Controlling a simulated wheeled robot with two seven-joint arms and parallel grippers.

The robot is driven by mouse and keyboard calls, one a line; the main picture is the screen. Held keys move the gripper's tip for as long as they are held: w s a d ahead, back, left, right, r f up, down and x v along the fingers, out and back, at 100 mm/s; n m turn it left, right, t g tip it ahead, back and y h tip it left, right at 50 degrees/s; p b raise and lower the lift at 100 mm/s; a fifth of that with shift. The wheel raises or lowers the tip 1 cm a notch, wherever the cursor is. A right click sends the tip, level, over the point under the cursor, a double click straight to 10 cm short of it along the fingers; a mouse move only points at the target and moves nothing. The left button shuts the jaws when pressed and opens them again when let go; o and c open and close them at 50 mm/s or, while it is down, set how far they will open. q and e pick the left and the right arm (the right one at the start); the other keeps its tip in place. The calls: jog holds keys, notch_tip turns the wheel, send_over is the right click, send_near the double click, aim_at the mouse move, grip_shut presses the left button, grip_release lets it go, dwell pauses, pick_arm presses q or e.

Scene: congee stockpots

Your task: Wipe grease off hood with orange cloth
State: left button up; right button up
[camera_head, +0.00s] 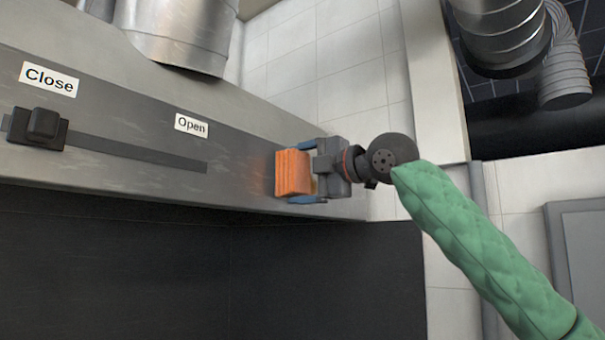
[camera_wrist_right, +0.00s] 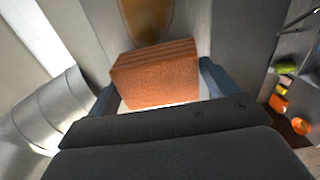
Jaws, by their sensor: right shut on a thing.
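The metal hood (camera_head: 240,160) runs from the upper left to the middle in the head view. My right gripper (camera_head: 300,173) is at the hood's right end, shut on the folded orange cloth (camera_head: 291,173). The cloth is at the hood's front face; whether it touches is hard to tell. In the right wrist view the cloth (camera_wrist_right: 155,75) sits between the two blue fingers. A brownish-orange grease patch (camera_wrist_right: 147,18) shows on the metal just beyond the cloth. My left gripper is not in view.
Metal ducts (camera_head: 178,35) rise above. A pale wall column (camera_head: 434,80) stands right of the hood.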

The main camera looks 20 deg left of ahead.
jog(key=shift+w+a+p, duration=0.25)
jog(key=shift+a+p, duration=0.05)
jog(key=shift+a, duration=0.4)
jog(key=shift+w+d+r, duration=0.1)
jog(key=shift+w+d+p, duration=0.3)
jog(key=shift+w+p, duration=0.25)
jog(key=shift+w, duration=0.1)
jog(key=shift+w+d+p, duration=0.25)
jog(key=shift+w+p, duration=0.25)
jog(key=shift+w, duration=0.1)
jog(key=shift+w+d, duration=0.15)
jog(key=shift+w, duration=0.25)
jog(key=w+d+p, duration=0.2)
jog(key=w+d, duration=0.1)
jog(key=w, duration=0.7)
jog(key=shift+d, duration=0.2)
